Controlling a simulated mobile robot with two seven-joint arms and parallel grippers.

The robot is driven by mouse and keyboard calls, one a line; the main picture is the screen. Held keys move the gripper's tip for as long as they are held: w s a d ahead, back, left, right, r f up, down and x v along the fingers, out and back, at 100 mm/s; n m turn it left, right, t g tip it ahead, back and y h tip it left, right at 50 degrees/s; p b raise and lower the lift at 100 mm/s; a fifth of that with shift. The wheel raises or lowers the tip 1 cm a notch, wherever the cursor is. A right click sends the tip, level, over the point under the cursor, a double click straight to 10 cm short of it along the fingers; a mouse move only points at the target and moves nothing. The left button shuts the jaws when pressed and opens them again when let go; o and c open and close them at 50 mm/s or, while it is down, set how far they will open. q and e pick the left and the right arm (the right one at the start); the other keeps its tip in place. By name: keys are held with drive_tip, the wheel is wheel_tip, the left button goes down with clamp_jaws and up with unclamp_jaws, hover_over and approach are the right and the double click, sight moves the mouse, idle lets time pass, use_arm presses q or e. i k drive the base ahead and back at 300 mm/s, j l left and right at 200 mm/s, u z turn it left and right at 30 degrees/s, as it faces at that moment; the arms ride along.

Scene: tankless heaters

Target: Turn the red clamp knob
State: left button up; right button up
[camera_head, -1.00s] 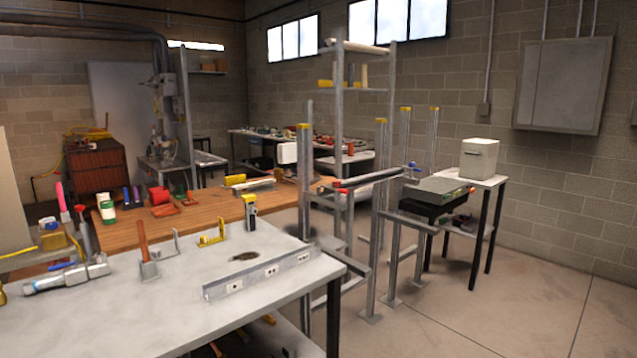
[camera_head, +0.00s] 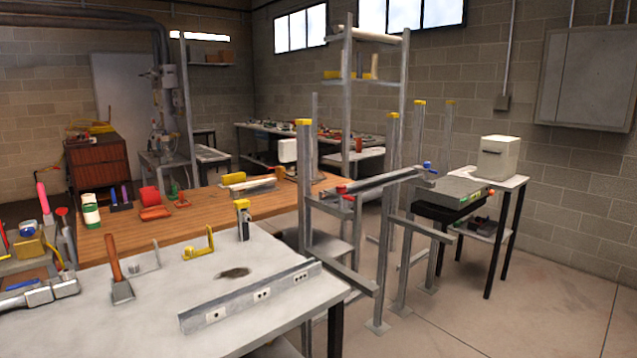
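A small red part (camera_head: 342,189), which looks like the red clamp knob, sits at the left end of a grey bar (camera_head: 385,180) on a metal post frame. A blue part (camera_head: 428,166) is at the bar's right end. The red part is small in the head view, and I cannot tell its exact shape or how it is turned. Neither of my grippers is in view, so nothing of mine is seen touching it.
A small table with a white box (camera_head: 499,158) stands right. Floor (camera_head: 530,300) at front right is clear.

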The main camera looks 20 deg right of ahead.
sight(341, 189)
drive_tip(key=i+l+u, duration=0.1)
drive_tip(key=i+l, duration=0.15)
drive_tip(key=l, duration=0.15)
drive_tip(key=i+l, duration=0.25)
drive_tip(key=i+l+u, duration=0.15)
drive_tip(key=i+l, duration=0.15)
drive_tip(key=l, duration=0.2)
drive_tip(key=i+l+u, duration=0.1)
drive_tip(key=l, duration=0.35)
drive_tip(key=i, duration=0.1)
